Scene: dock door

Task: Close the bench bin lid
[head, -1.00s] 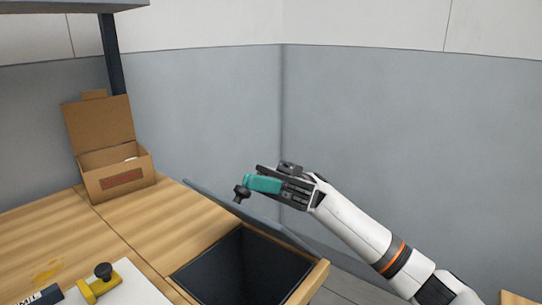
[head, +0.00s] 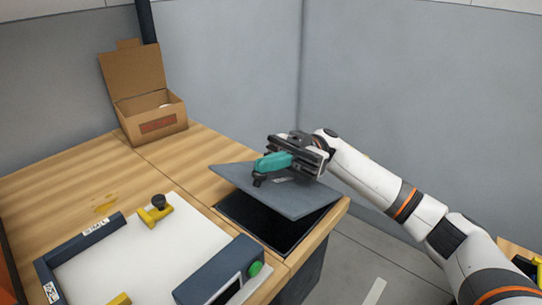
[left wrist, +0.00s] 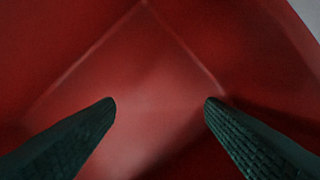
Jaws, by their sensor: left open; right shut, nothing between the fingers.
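The bin lid (head: 303,195) is a flat grey panel at the back right of the bench. It is tilted low over the bin, partly down, and its front edge stands above the opening. The dark bin opening (head: 262,222) still shows below it. My right gripper (head: 262,172), with teal fingers, is shut and empty over the lid's upper face; I cannot tell whether it touches. My left gripper (left wrist: 160,105) is open in the left wrist view, with nothing between its fingers; it is not in the head view.
An open cardboard box (head: 152,118) stands on the wooden bench (head: 60,182) at the back left. A white board (head: 140,250) with yellow clamps and a dark block with a green button (head: 256,268) lies left of the bin. Red surfaces (left wrist: 150,75) fill the left wrist view.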

